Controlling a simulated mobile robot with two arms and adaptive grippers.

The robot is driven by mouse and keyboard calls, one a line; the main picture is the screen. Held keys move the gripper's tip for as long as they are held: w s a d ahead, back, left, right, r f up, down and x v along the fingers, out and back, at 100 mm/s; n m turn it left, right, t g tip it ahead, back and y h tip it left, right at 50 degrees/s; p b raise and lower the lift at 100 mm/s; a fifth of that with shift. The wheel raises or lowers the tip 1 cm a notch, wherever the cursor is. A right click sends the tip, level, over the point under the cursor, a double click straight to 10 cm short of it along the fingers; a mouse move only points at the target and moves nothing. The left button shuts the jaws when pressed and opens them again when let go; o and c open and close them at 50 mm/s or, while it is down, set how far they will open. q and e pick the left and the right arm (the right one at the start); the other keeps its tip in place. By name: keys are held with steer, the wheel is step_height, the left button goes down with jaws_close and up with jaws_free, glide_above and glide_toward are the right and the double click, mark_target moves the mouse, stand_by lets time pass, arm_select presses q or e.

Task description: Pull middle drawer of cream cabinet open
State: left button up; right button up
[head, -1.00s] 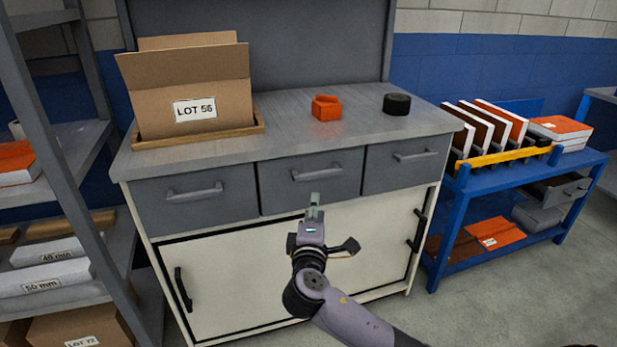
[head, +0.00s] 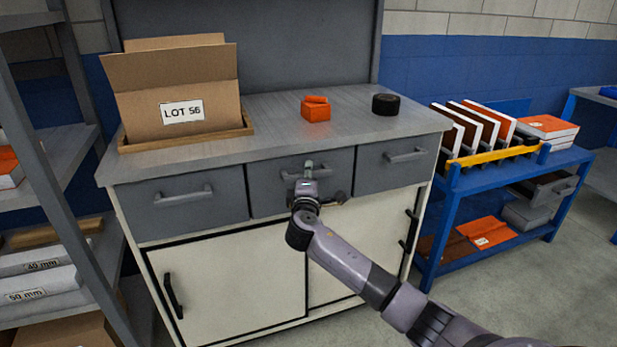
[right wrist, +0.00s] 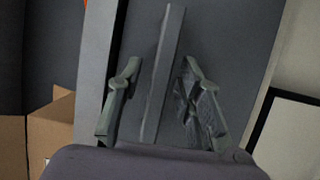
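The cream cabinet (head: 235,285) stands ahead with a row of three grey drawers under its worktop. The middle drawer (head: 262,203) is flush with its neighbours. Its bar handle (head: 290,176) is partly hidden behind my right gripper (head: 308,167) in the head view. In the right wrist view, the handle (right wrist: 163,80) runs lengthwise between the two fingers of the right gripper (right wrist: 161,66). The fingers are open, with a visible gap on each side of the bar. My left gripper is not in view.
On the worktop (head: 265,125) are a LOT 56 carton (head: 150,110) in a wooden tray, an orange block (head: 315,111) and a black puck (head: 391,104). A grey shelf rack (head: 75,160) stands left, a blue cart (head: 447,215) right. Floor before the cart is clear.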

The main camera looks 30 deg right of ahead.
steer(key=shift+c, duration=0.5)
jaws_close()
stand_by(0.4)
